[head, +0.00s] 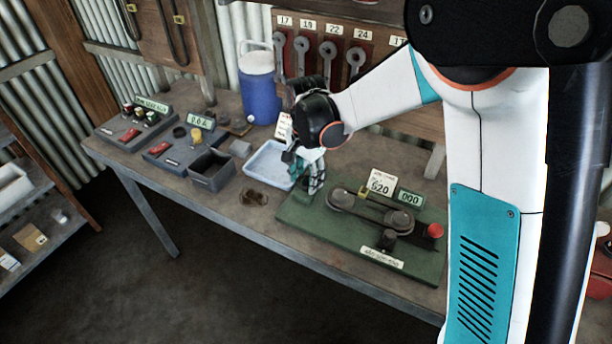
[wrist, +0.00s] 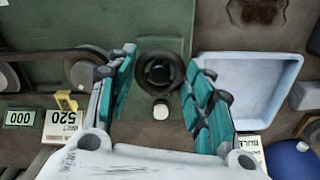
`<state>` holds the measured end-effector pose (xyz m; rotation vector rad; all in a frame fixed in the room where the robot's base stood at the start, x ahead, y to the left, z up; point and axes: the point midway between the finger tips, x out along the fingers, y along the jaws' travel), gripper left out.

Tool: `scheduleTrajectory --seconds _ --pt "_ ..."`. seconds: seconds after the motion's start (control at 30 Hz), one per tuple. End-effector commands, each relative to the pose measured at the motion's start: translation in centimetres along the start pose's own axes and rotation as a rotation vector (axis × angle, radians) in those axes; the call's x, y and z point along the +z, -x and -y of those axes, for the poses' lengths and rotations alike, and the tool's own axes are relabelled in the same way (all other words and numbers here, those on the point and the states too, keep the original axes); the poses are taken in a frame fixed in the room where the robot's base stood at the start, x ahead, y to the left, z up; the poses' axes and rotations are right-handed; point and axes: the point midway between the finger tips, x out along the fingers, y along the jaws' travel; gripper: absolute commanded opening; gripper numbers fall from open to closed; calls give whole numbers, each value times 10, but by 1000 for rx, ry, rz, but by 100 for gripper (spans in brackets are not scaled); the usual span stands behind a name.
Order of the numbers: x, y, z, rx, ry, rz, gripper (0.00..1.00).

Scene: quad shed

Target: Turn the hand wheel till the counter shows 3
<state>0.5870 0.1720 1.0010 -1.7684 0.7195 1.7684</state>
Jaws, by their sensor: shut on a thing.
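A dark round hand wheel (wrist: 158,70) with a pale knob (wrist: 161,110) is mounted on the green board (wrist: 75,30). In the wrist view my gripper (wrist: 162,58) has its teal fingers at opposite sides of the wheel's rim, shut on it. In the head view my gripper (head: 308,182) points down at the board's left end and hides most of the wheel. The counter (head: 411,198) on the board reads 000; it also shows in the wrist view (wrist: 18,118).
The board also carries belt pulleys (head: 397,220), a card reading 520 (head: 382,183) and a red button (head: 435,230). A pale blue tray (head: 262,172) stands close left of my gripper.

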Motion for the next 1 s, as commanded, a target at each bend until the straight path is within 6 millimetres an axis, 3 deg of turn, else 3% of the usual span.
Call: scheduleTrajectory --seconds 1.0 --pt "-1 0 0 -1 959 -1 24"
